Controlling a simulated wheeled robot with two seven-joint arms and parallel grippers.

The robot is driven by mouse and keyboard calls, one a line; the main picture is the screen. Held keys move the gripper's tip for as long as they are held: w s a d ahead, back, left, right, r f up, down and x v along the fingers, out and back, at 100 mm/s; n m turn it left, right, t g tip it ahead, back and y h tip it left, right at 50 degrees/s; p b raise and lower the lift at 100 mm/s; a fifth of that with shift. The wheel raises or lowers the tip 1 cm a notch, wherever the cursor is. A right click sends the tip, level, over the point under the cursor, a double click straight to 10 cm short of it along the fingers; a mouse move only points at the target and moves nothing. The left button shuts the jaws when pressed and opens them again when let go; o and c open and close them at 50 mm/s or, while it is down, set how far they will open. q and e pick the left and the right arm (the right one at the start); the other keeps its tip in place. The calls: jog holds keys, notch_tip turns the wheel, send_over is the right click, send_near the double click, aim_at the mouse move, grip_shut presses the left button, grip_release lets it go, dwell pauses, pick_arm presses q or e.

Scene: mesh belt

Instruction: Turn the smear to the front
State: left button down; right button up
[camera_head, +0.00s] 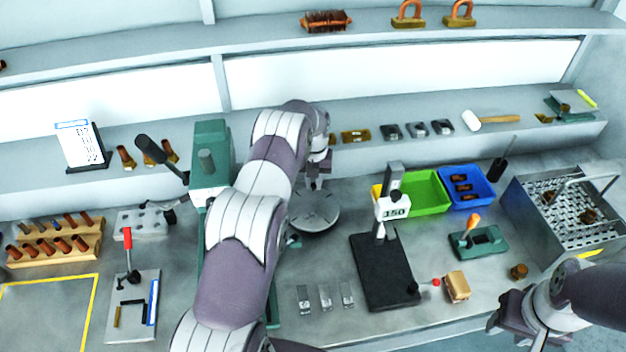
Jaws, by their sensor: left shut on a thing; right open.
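A round grey disc (318,217) lies flat beside the green machine (209,150), right of my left arm. My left gripper (316,186) is at the disc's back edge, pointing down. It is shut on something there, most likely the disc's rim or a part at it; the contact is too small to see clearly. No smear can be made out on the visible top of the disc. My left arm covers the disc's left edge and much of the green machine. My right gripper (507,322) is open and empty at the lower right, above the bench's front edge.
A black stand with a 150 display (393,208) stands right of the disc. Green (426,190) and blue (466,187) bins are behind it. A perforated metal basket (570,205) is at the right. Wooden racks (55,241) are at the left. Small metal pieces (325,297) lie in front.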

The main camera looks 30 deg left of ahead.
pick_arm(q)
jog(key=c, duration=1.1)
grip_release()
jog(key=shift+w, duration=0.1)
jog(key=shift+o, duration=0.2)
jog(key=shift+r+b, duration=0.3)
jog(key=shift+r, duration=0.1)
notch_tip(320, 180, up, 4)
notch_tip(320, 180, up, 8)
jog(key=p, duration=0.6)
jog(key=shift+f, duration=0.1)
jog(key=shift+c, duration=0.3)
